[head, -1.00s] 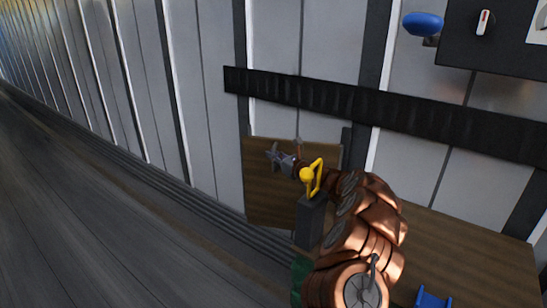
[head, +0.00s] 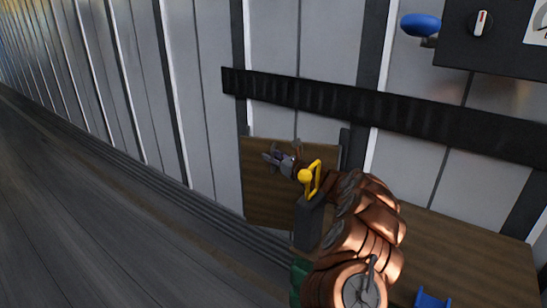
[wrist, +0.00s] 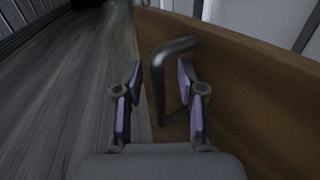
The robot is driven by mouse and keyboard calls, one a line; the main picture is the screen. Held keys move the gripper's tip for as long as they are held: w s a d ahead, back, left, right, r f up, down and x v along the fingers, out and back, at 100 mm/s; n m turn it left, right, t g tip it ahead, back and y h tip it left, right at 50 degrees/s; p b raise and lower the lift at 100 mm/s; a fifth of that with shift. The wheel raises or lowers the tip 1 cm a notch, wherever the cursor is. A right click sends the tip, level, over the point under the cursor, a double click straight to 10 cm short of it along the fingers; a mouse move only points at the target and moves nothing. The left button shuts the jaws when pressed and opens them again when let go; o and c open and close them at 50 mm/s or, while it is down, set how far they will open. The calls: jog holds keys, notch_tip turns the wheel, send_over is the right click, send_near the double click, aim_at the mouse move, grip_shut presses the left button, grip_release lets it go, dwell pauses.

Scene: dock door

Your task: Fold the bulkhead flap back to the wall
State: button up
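The bulkhead flap is a brown wood-grained panel (head: 262,203) standing against the ribbed wall in the head view. In the wrist view the brown panel (wrist: 265,90) fills the right side. A grey bent bar handle (wrist: 157,75) stands out at the panel's left edge. My gripper (wrist: 158,82) is open, with the handle between its two fingers and gaps visible on both sides. In the head view my gripper (head: 274,158) is in front of the flap's upper part. The handle is too small to make out there.
A wooden surface (head: 475,255) with a blue object (head: 432,300) is at right. A black rail (head: 300,95) crosses the wall. The floor (head: 90,220) at left is clear.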

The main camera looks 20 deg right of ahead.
jog(key=v, duration=1.2)
dwell(0.3)
